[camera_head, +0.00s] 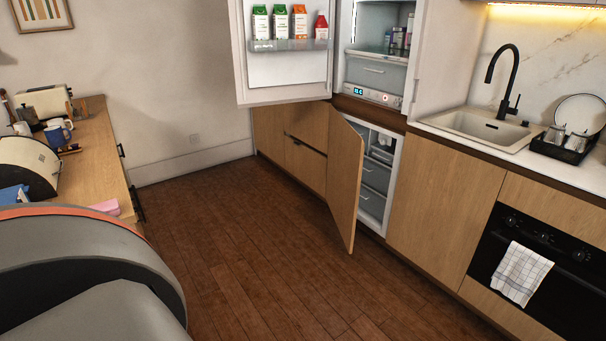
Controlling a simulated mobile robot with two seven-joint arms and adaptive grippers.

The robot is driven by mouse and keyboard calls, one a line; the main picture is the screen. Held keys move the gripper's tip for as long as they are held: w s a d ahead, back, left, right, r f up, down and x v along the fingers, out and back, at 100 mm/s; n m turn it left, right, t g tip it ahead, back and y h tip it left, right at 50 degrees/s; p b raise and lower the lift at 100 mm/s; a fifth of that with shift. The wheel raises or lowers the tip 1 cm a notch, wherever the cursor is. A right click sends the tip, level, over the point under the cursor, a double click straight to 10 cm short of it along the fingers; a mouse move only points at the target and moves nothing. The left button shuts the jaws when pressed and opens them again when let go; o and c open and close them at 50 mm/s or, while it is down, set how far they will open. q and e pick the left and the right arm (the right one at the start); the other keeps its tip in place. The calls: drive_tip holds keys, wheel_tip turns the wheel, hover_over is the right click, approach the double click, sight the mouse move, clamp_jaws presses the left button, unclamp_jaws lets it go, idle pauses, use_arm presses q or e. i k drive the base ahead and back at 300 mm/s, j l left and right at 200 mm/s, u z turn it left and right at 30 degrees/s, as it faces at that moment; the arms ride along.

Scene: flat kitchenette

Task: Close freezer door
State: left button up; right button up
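The freezer door (344,176) is a wood-fronted panel low in the cabinet row, standing ajar and swung out to the left. Behind it the freezer compartment (377,176) shows white walls and several drawers. Above it the fridge door (286,75) also stands wide open, with cartons and a red bottle on its shelf. The fridge interior (377,62) is lit, with items on a shelf. Neither of my grippers is in view. A large grey curved part with an orange edge, likely mine, fills the lower left.
The wooden floor (245,265) is clear in front of the freezer. A wooden sideboard (92,160) with a toaster and other items stands at left. A counter with a sink (478,130) and an oven (540,270) with a towel run along the right.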

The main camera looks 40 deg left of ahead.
sight(346, 148)
drive_tip(key=u, duration=1.15)
drive_tip(key=i, duration=0.2)
drive_tip(key=j+u, duration=0.05)
